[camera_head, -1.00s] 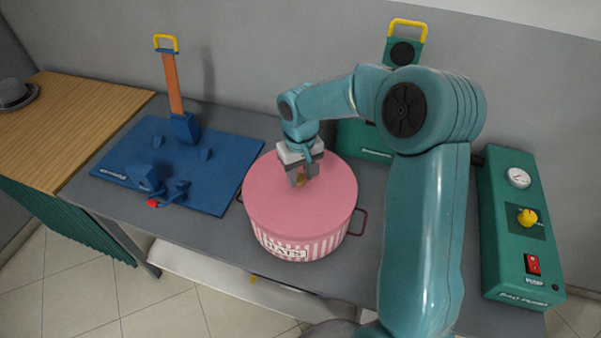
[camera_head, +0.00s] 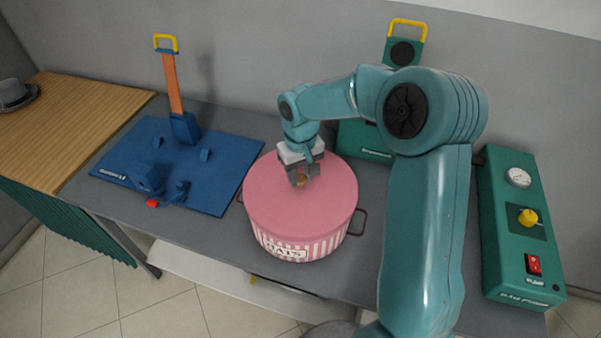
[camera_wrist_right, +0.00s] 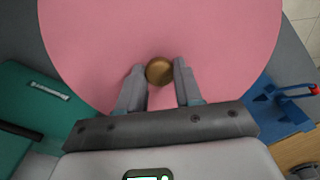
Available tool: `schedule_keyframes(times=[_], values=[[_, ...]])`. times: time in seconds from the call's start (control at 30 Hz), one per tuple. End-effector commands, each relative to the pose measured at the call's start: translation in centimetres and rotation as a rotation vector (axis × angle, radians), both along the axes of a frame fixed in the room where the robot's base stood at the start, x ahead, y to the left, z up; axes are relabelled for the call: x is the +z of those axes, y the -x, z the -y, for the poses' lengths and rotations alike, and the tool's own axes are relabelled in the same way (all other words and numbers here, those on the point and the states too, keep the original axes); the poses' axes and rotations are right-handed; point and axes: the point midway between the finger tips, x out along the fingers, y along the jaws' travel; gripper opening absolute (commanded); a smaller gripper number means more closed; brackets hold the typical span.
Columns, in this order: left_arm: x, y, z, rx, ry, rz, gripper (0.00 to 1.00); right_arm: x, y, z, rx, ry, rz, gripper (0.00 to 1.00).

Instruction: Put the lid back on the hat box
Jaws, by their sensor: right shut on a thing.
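The pink lid (camera_head: 300,212) lies over the top of the round hat box (camera_head: 305,248), which has pink and white stripes and a label. The lid looks level and covers the opening; I cannot tell whether it is fully seated. My right gripper (camera_head: 302,181) is over the lid, shut on its brass knob (camera_head: 301,181). In the right wrist view the knob (camera_wrist_right: 159,71) sits between the two fingertips of the gripper (camera_wrist_right: 159,78), with the pink lid (camera_wrist_right: 210,40) filling most of the picture. My left gripper is not in view.
A blue board (camera_head: 220,172) with an orange-handled press stands left of the box. A green machine (camera_head: 515,240) with a gauge and yellow knob is at right. A wooden counter (camera_head: 60,125) with a grey hat (camera_head: 15,94) is far left. Grey table shows in front of the board.

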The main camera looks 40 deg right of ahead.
Motion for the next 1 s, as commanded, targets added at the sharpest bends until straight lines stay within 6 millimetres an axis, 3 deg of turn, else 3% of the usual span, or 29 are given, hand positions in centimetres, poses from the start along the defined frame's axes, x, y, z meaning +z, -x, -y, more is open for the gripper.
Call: schedule_keyframes(times=[0.97, 1.0], values=[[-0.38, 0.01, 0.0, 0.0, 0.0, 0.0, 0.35, -0.23, -0.06, -0.02, 0.0, 0.0, 0.0, 0.03], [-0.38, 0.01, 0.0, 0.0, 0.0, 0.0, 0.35, -0.23, -0.06, -0.02, 0.0, 0.0, 0.0, 0.38]])
